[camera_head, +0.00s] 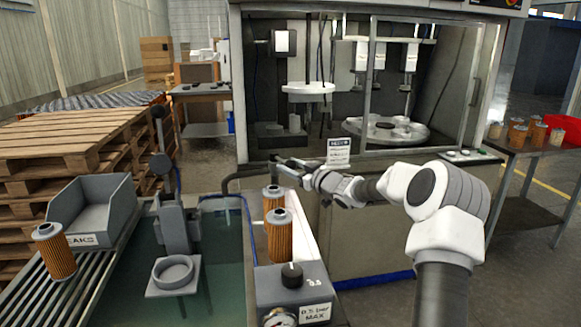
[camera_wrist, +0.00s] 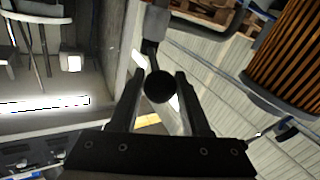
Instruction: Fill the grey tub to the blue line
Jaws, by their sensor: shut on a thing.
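The grey tub (camera_head: 225,262) is at the lower middle left in the head view, with greenish liquid or a green-tinted floor inside. A blue line (camera_head: 247,218) runs along its inner wall near the top. I cannot tell exactly how high the liquid stands. A dark bent spout (camera_head: 238,176) reaches over the tub's far right corner. My gripper (camera_head: 284,164) is at the spout's right end. In the wrist view its two fingers (camera_wrist: 159,80) are shut around a black ball knob (camera_wrist: 160,88) on a short grey lever (camera_wrist: 153,38). In the head view the knob is too small to make out.
Two orange cartridges (camera_head: 279,238) stand right of the tub, below my arm. A grey clamp post (camera_head: 176,220) stands in the tub. A gauge box (camera_head: 292,288) is in front. A grey bin (camera_head: 95,205) and another cartridge (camera_head: 53,252) are at the left.

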